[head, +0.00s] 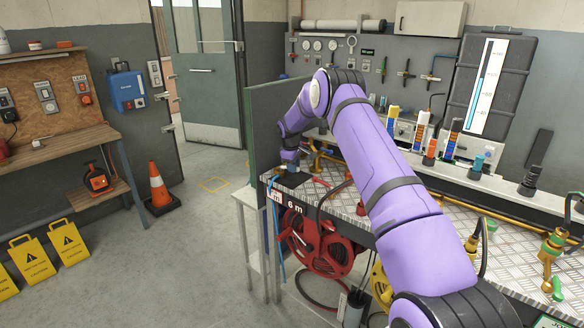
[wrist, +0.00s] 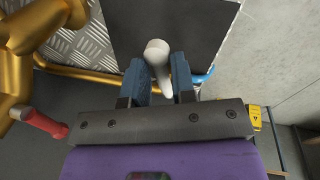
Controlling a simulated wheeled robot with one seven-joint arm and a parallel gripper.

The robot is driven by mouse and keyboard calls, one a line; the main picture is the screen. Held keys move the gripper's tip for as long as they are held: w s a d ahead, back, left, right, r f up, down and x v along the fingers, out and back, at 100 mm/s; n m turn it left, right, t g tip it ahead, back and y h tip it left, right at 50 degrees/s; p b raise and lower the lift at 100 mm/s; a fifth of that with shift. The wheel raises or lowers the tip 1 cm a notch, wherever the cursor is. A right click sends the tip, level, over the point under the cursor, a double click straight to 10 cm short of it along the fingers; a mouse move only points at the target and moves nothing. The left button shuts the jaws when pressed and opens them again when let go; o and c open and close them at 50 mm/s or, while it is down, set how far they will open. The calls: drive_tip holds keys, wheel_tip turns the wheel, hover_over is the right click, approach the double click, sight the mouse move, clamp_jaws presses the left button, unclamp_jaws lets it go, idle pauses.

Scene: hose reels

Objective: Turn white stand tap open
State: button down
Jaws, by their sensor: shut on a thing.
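The white stand tap's handle (wrist: 157,50) shows in the wrist view as a white rounded end with a tapering lever. My gripper (wrist: 161,72) has its two blue fingers on either side of this lever and is shut on it. In the head view my gripper (head: 290,160) is at the far left end of the metal-topped bench. There the white handle is too small or hidden to make out. The tap's lower body is hidden.
A brass pipe and valve body (wrist: 20,60) with a red lever (wrist: 40,121) stand left of my gripper. A green panel (head: 262,150) borders the bench's left end. A red hose reel (head: 318,243) hangs below.

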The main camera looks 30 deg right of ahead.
drive_tip(key=n, duration=0.1)
drive_tip(key=w+d+n, duration=0.1)
drive_tip(key=n, duration=0.1)
drive_tip(key=d+n, duration=0.1)
drive_tip(key=shift+w+t+y, duration=0.25)
drive_tip(key=shift+t+y, duration=0.05)
drive_tip(key=shift+w+d+n+y, duration=0.15)
drive_tip(key=shift+w+n, duration=0.25)
drive_tip(key=shift+n, duration=0.5)
drive_tip(key=shift+w+d+n+y, duration=0.15)
drive_tip(key=shift+w+n, duration=0.2)
drive_tip(key=shift+n, duration=0.55)
drive_tip(key=c, duration=1.1)
unclamp_jaws()
drive_tip(key=shift+r, duration=0.15)
wheel_tip(320, 180, up, 10)
drive_tip(key=s, duration=0.2)
drive_tip(key=shift+a+r, duration=0.2)
drive_tip(key=shift+a, duration=0.1)
drive_tip(key=shift+c, duration=0.5)
